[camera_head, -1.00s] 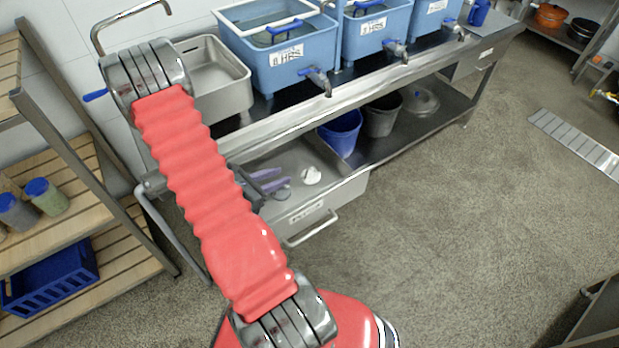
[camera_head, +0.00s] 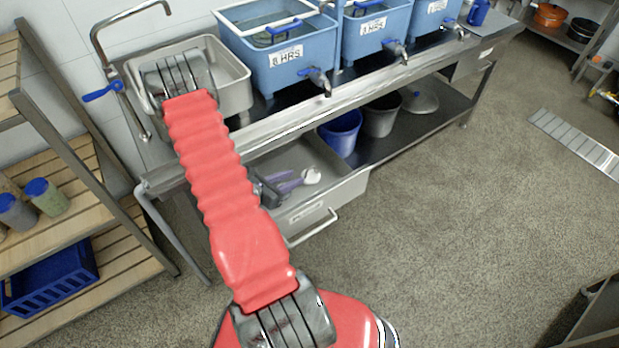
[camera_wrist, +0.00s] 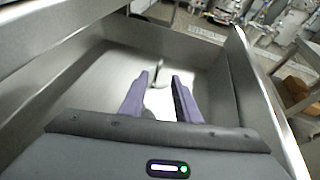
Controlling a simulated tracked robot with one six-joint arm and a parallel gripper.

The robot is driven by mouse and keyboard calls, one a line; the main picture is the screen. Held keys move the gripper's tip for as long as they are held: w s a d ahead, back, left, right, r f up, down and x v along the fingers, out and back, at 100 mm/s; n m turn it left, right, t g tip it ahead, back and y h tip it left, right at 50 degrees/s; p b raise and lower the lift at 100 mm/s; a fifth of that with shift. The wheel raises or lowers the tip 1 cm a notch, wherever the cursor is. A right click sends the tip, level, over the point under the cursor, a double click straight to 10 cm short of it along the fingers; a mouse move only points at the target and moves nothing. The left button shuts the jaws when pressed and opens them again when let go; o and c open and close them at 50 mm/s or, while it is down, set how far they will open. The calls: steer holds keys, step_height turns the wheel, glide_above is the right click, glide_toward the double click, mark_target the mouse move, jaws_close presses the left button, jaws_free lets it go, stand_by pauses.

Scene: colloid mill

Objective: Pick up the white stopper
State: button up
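The white stopper (camera_head: 312,176) lies inside the open metal drawer (camera_head: 340,187) under the counter. My gripper (camera_head: 300,181) is low inside the drawer, with its purple fingers pointing at the stopper and their tips right beside it. In the wrist view my gripper (camera_wrist: 163,75) is open, with a clear gap between the two purple fingers. A pale shape shows between the fingers there, hard to tell from the bright drawer floor. I cannot tell whether the fingers touch the stopper.
The drawer's side walls stand close around my gripper, with the counter (camera_head: 290,128) above it. A blue bucket (camera_head: 341,133) and a grey bucket (camera_head: 381,115) stand on the lower shelf. A wooden rack (camera_head: 75,185) stands at left.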

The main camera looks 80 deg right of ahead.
mark_target(308, 171)
steer(key=shift+x, duration=2.4)
steer(key=shift+x, duration=2.65)
steer(key=shift+c, duration=0.6)
jaws_close()
